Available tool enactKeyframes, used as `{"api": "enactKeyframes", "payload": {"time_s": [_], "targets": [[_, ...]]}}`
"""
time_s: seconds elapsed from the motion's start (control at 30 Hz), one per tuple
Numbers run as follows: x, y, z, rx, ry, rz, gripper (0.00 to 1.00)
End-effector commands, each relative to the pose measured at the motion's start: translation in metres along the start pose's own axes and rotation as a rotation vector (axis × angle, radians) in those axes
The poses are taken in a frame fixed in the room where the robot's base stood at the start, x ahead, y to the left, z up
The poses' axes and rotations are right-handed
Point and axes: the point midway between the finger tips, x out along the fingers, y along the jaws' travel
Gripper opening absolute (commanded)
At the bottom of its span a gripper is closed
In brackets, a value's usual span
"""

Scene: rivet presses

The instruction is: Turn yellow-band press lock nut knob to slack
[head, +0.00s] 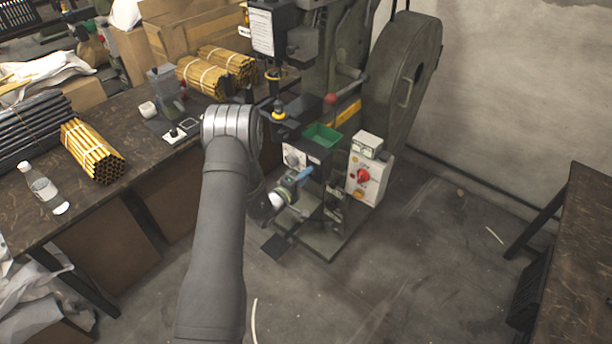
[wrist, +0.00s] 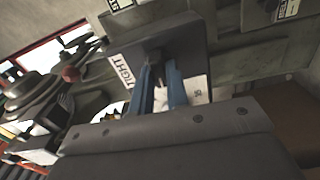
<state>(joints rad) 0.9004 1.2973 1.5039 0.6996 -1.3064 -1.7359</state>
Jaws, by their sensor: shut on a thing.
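The press with the yellow band (head: 348,111) stands at the centre of the head view. My gripper (head: 303,175) is low at its front, by the dark box under the green tray. In the wrist view, the blue fingers of my gripper (wrist: 160,76) are shut on a small dark knob (wrist: 155,57) in front of a dark plate (wrist: 182,43). A white label reading TIGHT (wrist: 122,72) is left of the fingers. Another label is partly hidden to their right. The knob's pointing direction cannot be told, and in the head view I cannot make out the knob.
A green tray (head: 322,136) sits just above my gripper. A control box (head: 367,175) with a red knob stands right of it. A red-ball lever (head: 331,98) sticks out above. The workbench (head: 95,212) at left holds tube bundles and a bottle (head: 45,189). Floor at right is mostly clear.

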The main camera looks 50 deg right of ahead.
Motion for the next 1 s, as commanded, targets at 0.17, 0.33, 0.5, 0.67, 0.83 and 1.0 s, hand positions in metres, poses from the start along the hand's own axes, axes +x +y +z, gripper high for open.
{"api": "enactKeyframes", "payload": {"time_s": [0.17,0.33,0.5,0.67,0.83,1.0], "targets": [[-0.001,-0.001,0.000,-0.002,0.001,-0.001,0.00],[-0.001,-0.001,0.000,-0.001,0.001,-0.001,0.20],[-0.001,-0.001,0.000,0.000,0.001,-0.001,0.36],[0.000,0.000,0.000,0.000,0.001,-0.001,0.36],[-0.010,-0.001,-0.001,0.000,0.001,-0.001,0.36],[-0.042,-0.001,-0.001,-0.002,0.003,-0.003,0.36]]}}
